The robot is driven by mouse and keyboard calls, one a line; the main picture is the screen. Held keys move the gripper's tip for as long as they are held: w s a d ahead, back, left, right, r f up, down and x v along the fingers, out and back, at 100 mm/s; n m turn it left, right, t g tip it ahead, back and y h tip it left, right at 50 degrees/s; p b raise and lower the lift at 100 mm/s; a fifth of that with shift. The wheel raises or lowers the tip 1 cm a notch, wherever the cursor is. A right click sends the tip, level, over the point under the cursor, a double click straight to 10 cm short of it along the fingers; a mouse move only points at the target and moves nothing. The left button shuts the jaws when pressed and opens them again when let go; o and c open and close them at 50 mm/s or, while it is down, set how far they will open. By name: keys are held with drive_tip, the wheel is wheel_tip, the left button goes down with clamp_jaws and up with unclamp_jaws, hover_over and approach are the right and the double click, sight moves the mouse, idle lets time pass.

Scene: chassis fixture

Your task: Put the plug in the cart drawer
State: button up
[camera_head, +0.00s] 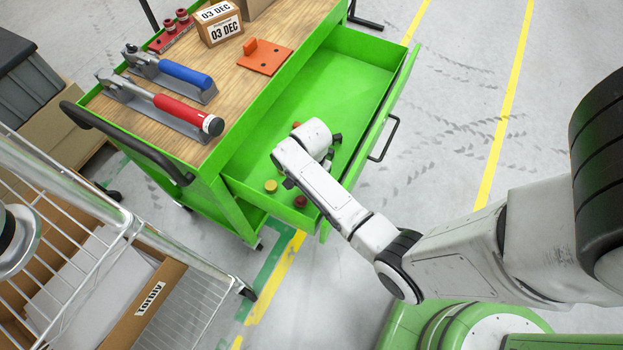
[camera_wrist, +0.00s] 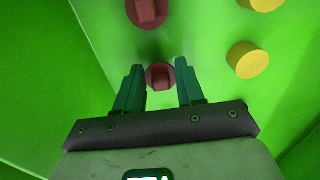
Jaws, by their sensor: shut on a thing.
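The green cart drawer (camera_head: 352,82) is pulled open below the cart's wooden top. My gripper (camera_wrist: 158,68) is down inside the drawer, its two green fingers on either side of a dark red plug (camera_wrist: 160,84), and it is shut on that plug. The held plug cannot be made out for sure in the head view, where my wrist hides the fingertips. Whether the plug touches the drawer floor is unclear. Another red plug (camera_wrist: 147,11) and a yellow plug (camera_wrist: 249,60) lie nearby in the drawer, with a second yellow one at the picture's upper edge.
The wooden cart top (camera_head: 240,95) bears a red-handled tool (camera_head: 180,112), a blue-handled tool (camera_head: 185,75), an orange plate (camera_head: 265,57) and a small box (camera_head: 217,22). A wire rack (camera_head: 110,205) stands at left. The drawer's far end looks clear.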

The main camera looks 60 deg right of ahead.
drive_tip(key=shift+f, duration=0.2)
drive_tip(key=shift+f, duration=0.15)
drive_tip(key=o, duration=1)
wheel_tip(320, 180, up, 12)
drive_tip(key=p, duration=0.1)
drive_tip(key=shift+r+p, duration=0.2)
drive_tip(key=shift+p, duration=0.2)
